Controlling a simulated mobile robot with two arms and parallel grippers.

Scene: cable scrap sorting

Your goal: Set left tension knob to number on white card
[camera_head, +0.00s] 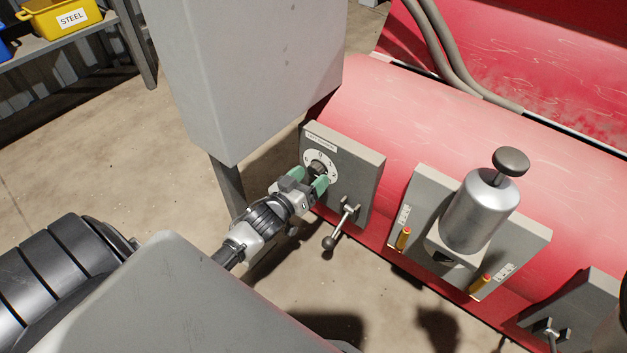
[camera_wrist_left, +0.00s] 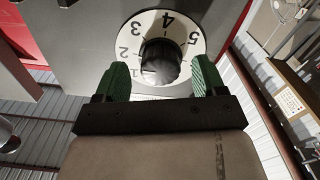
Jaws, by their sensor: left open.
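The left tension knob (camera_head: 317,168) is dark and round, on a white numbered dial on a grey panel under a small label. In the left wrist view the knob (camera_wrist_left: 161,60) sits inside the white dial ring (camera_wrist_left: 191,22), where 1 to 5 can be read. I cannot tell which number the knob points to. My left gripper (camera_head: 308,180) is open at the dial. Its green fingers (camera_wrist_left: 160,76) show on both sides of the knob's near part, with no clear contact. I cannot make out a white card with a readable number. My right gripper is not in view.
A lever with a ball end (camera_head: 341,228) sticks out just below the dial panel. A grey box (camera_head: 250,70) on a post stands left of it. A silver cylinder with a black knob (camera_head: 482,210) is on the red machine (camera_head: 440,120). A yellow STEEL bin (camera_head: 62,17) is far left.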

